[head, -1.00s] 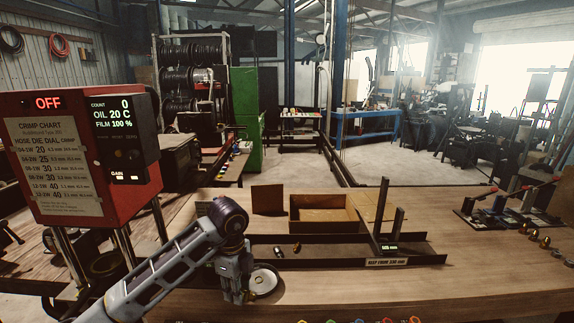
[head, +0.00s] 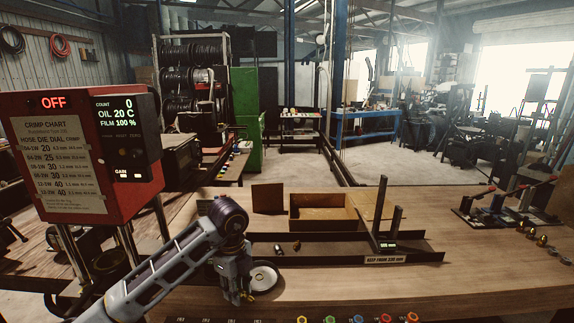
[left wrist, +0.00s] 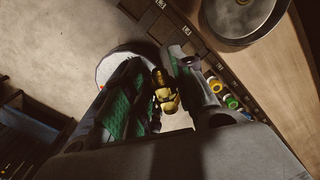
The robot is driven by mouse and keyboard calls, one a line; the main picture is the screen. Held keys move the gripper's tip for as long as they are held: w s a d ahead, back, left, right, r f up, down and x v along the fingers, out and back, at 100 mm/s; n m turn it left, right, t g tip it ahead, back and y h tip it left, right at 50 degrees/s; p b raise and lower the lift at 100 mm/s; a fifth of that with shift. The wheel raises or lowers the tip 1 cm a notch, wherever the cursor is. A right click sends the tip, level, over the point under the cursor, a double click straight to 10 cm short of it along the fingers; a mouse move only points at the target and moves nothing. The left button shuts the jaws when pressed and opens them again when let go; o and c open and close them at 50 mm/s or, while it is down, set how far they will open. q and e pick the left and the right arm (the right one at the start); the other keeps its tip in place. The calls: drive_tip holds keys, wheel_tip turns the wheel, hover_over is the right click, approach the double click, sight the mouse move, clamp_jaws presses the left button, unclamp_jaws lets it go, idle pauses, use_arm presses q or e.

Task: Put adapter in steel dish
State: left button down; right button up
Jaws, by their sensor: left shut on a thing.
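A small brass adapter (left wrist: 165,92) is between the fingers of my left gripper (left wrist: 160,98), which is shut on it, in the left wrist view. In the head view my left gripper (head: 238,296) points down over the bench near its front, and a bit of the brass shows at its tips. The steel dish (head: 265,277) stands on the bench just right of and behind the gripper, partly hidden by it. A round metal dish (left wrist: 238,38) also shows at the upper right of the left wrist view, apart from the adapter. My right gripper is not in view.
The red crimper (head: 130,196) stands at the left. A dark rail tray (head: 335,260) with small fittings lies behind the dish, with an open cardboard box (head: 322,226) beyond it. Coloured rings (head: 357,319) line the bench's front edge. The bench right of the dish is clear.

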use_arm(q)
drive_tip(key=m, duration=0.5)
drive_tip(key=shift+w+d, duration=0.15)
drive_tip(key=w+d+m, duration=0.1)
drive_tip(key=d+m, duration=0.1)
drive_tip(key=m, duration=1.4)
drive_tip(key=w+d+m, duration=0.1)
drive_tip(key=d+m, duration=0.1)
drive_tip(key=m, duration=1.5)
drive_tip(key=s+a+f+m, duration=0.6)
drive_tip(key=a+f+m, duration=0.3)
drive_tip(key=a+f, duration=0.4)
drive_tip(key=shift+s+f+m, duration=0.2)
drive_tip(key=shift+f+m, duration=0.1)
drive_tip(key=shift+m, duration=0.1)
idle(0.7)
